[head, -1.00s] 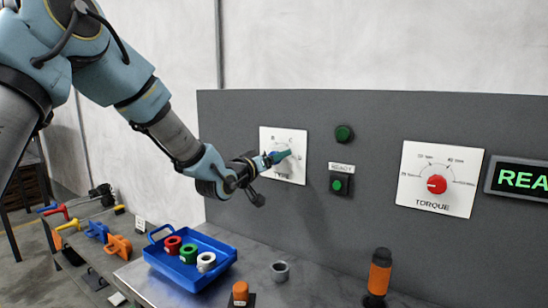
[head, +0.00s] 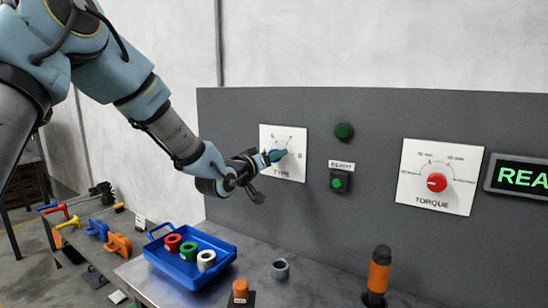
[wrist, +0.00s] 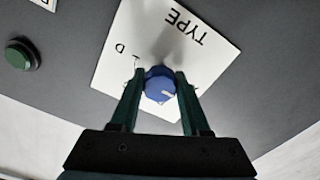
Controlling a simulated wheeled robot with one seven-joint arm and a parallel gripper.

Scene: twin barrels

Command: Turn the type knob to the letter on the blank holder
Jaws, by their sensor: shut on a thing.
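The type knob is blue (wrist: 160,86) and sits on a white plate marked TYPE (wrist: 215,62), on the grey panel. My gripper (wrist: 160,74) is shut on the knob, one green finger on each side. A pale mark shows on the knob's face, toward the lower right in the wrist view. Letters D and L show on the plate beside the left finger; other letters are hidden by the fingers. In the head view my gripper (head: 279,154) covers most of the knob on the type plate (head: 297,172). I cannot make out a letter on any blank holder.
Right of the type plate are a green button (head: 338,183), a green lamp (head: 344,132) and a red torque knob (head: 437,182). Below, the bench holds a blue tray (head: 190,277) with three rings, a grey ring (head: 280,269) and an orange-handled tool (head: 380,272).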

